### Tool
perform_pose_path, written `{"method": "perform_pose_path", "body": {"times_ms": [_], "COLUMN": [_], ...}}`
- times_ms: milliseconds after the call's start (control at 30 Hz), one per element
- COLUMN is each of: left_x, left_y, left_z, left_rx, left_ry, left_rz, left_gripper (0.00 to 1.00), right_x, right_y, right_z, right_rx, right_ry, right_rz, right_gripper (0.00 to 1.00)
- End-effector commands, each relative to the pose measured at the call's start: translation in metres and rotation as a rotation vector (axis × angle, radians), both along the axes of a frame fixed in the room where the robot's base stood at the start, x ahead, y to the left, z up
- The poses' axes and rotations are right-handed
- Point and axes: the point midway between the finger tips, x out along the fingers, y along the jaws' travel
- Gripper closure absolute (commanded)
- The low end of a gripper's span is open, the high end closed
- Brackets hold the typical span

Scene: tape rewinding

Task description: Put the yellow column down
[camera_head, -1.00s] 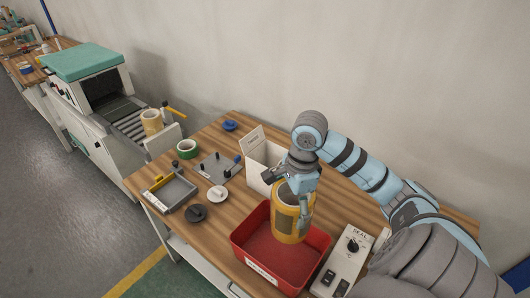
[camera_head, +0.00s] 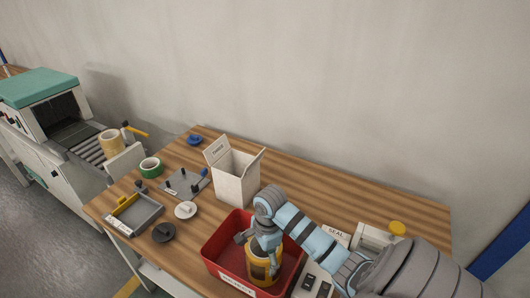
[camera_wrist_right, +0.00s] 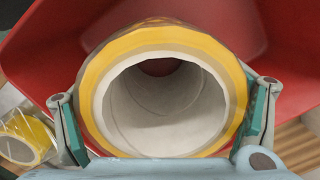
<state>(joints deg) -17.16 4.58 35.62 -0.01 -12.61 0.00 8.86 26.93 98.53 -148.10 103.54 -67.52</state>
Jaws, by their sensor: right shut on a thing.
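The yellow column (camera_head: 264,272) is a hollow yellow cylinder with a pale inner wall, held upright. My right gripper (camera_head: 261,254) is shut on it from above, inside the red bin (camera_head: 223,243). In the right wrist view, the column's yellow rim (camera_wrist_right: 165,37) fills the middle, with a finger pad on each side. The red bin wall (camera_wrist_right: 285,45) lies around it. I cannot tell whether its bottom touches the bin floor. My left gripper is not in view.
An open white box (camera_head: 237,180) stands behind the bin. A grey tray (camera_head: 134,214), a black disc (camera_head: 164,232), a white disc (camera_head: 185,209) and a green tape roll (camera_head: 150,167) lie to the left. A control box (camera_head: 313,284) stands right of the bin.

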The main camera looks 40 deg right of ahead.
Motion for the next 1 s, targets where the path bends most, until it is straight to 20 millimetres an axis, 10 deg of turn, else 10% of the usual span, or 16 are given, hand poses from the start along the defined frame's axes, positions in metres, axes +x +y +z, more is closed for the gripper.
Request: {"method": "perform_pose_path", "body": {"times_ms": [333, 367, 433, 800, 1000], "left_x": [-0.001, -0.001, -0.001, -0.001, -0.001], "left_y": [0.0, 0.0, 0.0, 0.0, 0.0], "left_z": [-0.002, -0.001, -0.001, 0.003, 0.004], "left_rx": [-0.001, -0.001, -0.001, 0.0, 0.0], "left_ry": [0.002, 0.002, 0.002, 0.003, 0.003], "left_rz": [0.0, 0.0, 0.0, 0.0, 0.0], "left_gripper": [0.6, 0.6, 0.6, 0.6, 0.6], "right_x": [0.001, 0.001, 0.001, 0.0, 0.0], "right_y": [0.0, 0.0, 0.0, 0.0, -0.003], "right_z": [-0.001, 0.0, 0.0, 0.003, 0.038], "right_rx": [-0.001, -0.001, -0.001, -0.001, -0.003], "right_ry": [-0.003, -0.002, -0.002, -0.002, -0.006], "right_rz": [0.001, 0.0, 0.0, -0.001, 0.0], "right_gripper": [0.71, 0.1, 0.0, 0.0, 0.0]}}
